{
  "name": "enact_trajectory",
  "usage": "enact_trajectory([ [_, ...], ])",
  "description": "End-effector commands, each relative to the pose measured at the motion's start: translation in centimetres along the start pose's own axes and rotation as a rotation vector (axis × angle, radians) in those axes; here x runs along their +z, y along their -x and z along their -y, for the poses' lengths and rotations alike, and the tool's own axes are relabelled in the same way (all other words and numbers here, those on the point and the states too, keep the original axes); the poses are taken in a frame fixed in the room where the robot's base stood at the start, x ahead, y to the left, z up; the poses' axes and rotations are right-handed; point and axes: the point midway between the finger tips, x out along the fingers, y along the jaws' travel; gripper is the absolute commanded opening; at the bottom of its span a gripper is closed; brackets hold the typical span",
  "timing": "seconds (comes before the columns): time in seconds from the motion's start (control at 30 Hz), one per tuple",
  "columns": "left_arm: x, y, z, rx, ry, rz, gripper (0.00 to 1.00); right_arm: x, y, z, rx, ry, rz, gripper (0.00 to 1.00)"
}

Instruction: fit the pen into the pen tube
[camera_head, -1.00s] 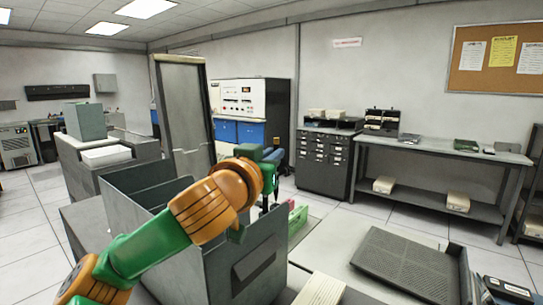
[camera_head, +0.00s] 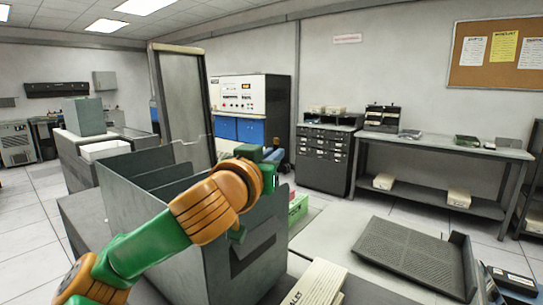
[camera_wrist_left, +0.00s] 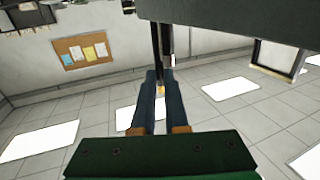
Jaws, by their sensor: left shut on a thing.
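My left gripper (camera_head: 273,158) is in the head view, just above the far right part of a grey open-topped bin; its wrist hides part of the rim. In the left wrist view its two blue fingers (camera_wrist_left: 160,76) are close together, shut on a thin thing that I take to be the pen. Most of it is hidden between the fingers, with a small orange bit (camera_wrist_left: 160,88) showing. A dark upright rod lies just beyond the fingertips; I cannot tell whether it is the pen tube. My right gripper is not in view.
The grey bin (camera_head: 223,262) stands close under my left arm. A green box (camera_head: 298,207) is beyond it to the right. Pale cards (camera_head: 314,284) and a dark ribbed tray (camera_head: 408,255) lie at the lower right. A workbench (camera_head: 450,149) stands along the back wall.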

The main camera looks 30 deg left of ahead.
Motion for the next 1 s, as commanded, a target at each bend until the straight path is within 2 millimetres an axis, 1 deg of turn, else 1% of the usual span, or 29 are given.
enact_trajectory([
  [0.07,-0.1,0.0,0.0,0.0,0.0,0.0,0.0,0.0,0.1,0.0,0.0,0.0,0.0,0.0],
  [0.1,-0.1,0.0,0.0,0.0,0.0,0.0,0.14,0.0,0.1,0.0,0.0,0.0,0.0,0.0],
  [0.17,-0.1,0.0,0.0,0.0,0.0,0.0,0.3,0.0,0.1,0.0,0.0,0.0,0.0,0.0],
  [0.2,-0.1,0.0,0.0,0.0,0.0,0.0,0.41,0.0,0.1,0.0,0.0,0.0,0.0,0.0],
  [0.23,-0.1,0.0,0.0,0.0,0.0,0.0,0.46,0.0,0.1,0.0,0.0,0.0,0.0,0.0],
  [0.53,0.0,0.2,0.0,0.0,0.0,-0.001,0.46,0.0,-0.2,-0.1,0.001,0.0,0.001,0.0],
  [0.57,0.1,0.6,0.0,0.001,0.0,-0.003,0.46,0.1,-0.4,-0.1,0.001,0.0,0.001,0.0],
  [0.63,0.3,1.9,0.0,0.002,0.0,-0.006,0.46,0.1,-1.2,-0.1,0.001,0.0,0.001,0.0],
  [0.8,0.2,5.5,0.0,0.002,-0.001,-0.006,0.46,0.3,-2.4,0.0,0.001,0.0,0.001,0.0],
  [0.9,0.1,6.7,0.0,0.001,0.0,-0.003,0.46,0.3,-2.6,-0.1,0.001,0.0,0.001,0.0],
  [1.0,0.0,7.1,0.0,0.0,-0.001,0.0,0.46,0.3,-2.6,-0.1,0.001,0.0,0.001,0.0],
])
